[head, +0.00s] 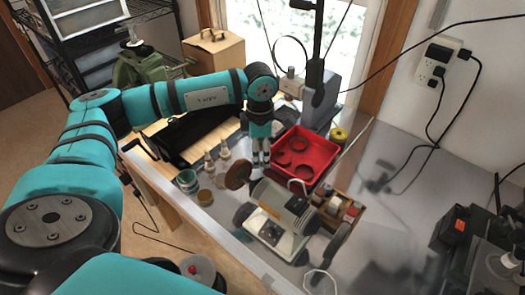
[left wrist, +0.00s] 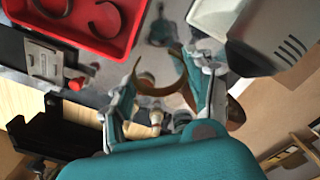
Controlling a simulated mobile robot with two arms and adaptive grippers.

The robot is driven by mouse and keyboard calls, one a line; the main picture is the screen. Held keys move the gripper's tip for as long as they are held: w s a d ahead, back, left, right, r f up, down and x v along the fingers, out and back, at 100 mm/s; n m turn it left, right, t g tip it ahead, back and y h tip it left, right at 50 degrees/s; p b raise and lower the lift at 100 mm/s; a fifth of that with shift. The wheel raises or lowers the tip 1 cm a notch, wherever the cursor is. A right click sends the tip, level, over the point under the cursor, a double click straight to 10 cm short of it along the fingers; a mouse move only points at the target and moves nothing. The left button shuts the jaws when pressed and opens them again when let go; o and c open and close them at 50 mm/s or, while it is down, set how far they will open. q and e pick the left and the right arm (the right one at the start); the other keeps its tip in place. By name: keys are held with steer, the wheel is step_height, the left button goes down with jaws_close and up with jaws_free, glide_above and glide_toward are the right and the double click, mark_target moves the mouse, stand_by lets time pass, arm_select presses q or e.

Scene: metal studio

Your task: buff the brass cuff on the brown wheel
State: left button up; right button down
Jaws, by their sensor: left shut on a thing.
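The machine (head: 285,208) on the bench has a brown wheel (head: 238,175) at its left end and a dark wheel at its right end. My left gripper (head: 261,166) points down just right of and behind the brown wheel in the head view. In the left wrist view the gripper (left wrist: 168,78) is shut on the brass cuff (left wrist: 142,78), a thin open ring between the fingers. The brown wheel (left wrist: 236,113) shows partly behind the right-hand finger. I cannot tell whether cuff and wheel touch. The cuff is too small to make out in the head view. My right gripper is not in view.
A red tray (head: 328,153) with several dark rings lies behind the machine. A wooden box (head: 352,215) of small jars stands to its right. Tins and bottles (head: 187,180) stand at the left bench edge.

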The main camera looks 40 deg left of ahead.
arm_select(q)
steer(key=shift+s+a+f+b, duration=0.25)
steer(key=shift+f+b, duration=0.05)
steer(key=shift+b, duration=0.1)
stand_by(0.8)
stand_by(0.4)
steer(key=shift+w, duration=0.1)
